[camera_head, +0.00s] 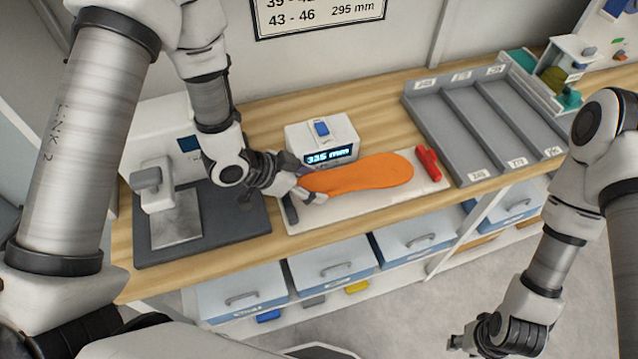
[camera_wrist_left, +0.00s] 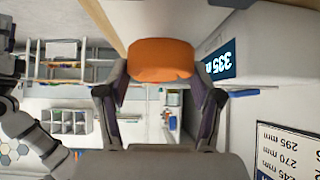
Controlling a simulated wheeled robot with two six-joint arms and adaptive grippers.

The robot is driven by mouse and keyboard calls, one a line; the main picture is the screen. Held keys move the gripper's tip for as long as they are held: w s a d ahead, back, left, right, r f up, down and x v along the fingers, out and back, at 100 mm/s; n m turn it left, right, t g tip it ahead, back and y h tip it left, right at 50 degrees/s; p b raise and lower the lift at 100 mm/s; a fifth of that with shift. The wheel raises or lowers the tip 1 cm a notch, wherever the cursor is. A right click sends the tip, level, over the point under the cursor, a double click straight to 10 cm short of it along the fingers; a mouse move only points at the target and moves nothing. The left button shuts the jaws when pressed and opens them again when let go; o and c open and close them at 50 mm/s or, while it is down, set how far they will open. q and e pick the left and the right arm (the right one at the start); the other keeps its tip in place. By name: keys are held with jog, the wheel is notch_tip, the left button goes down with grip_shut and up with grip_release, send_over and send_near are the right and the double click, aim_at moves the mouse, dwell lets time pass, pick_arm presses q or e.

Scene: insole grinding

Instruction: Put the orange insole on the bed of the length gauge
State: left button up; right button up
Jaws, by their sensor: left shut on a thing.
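The orange insole (camera_head: 368,173) lies along and over the pale bed (camera_head: 420,187) of the length gauge; I cannot tell whether it touches the bed. My left gripper (camera_head: 306,186) is shut on its left end. In the left wrist view the insole (camera_wrist_left: 162,60) shows end-on between the fingers (camera_wrist_left: 160,90). The gauge has a red slider (camera_head: 430,163) just right of the insole, a dark stop (camera_head: 290,210) at the left and a display box (camera_head: 322,140) behind, reading 335 mm. My right gripper (camera_head: 470,345) is low at the front, away from the bench; its fingers are unclear.
A grey machine with a dark base (camera_head: 240,220) stands left of the gauge. A grey tray with labelled compartments (camera_head: 480,120) lies to the right, its visible slots empty. Drawers (camera_head: 330,265) are under the bench (camera_head: 385,222). A size chart (camera_head: 320,12) hangs on the wall.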

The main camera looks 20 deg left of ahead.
aim_at(312, 188)
pick_arm(q)
jog(key=f, duration=0.1)
jog(key=w+f, duration=0.1)
jog(key=f, duration=0.2)
jog(key=shift+w+f+p, duration=0.25)
jog(key=shift+f+p, duration=0.05)
jog(key=shift+f, duration=0.05)
jog(key=shift+s+r, duration=0.1)
jog(key=shift+s, duration=0.25)
jog(key=o, duration=1.2)
jog(key=shift+w+f, duration=0.2)
jog(key=shift+w, duration=0.05)
jog(key=shift+s+r, duration=0.15)
jog(key=shift+r, duration=0.25)
jog(key=b+v, duration=0.2)
jog(key=v, duration=0.3)
jog(key=shift+a, duration=0.1)
jog(key=v, duration=0.6)
jog(key=shift+s+a+r, duration=0.15)
jog(key=shift+r, duration=0.05)
pick_arm(e)
jog(key=shift+w+f, duration=0.25)
jog(key=shift+f, duration=0.25)
jog(key=shift+w+f, duration=0.25)
jog(key=shift+f, duration=0.2)
jog(key=shift+d, duration=0.1)
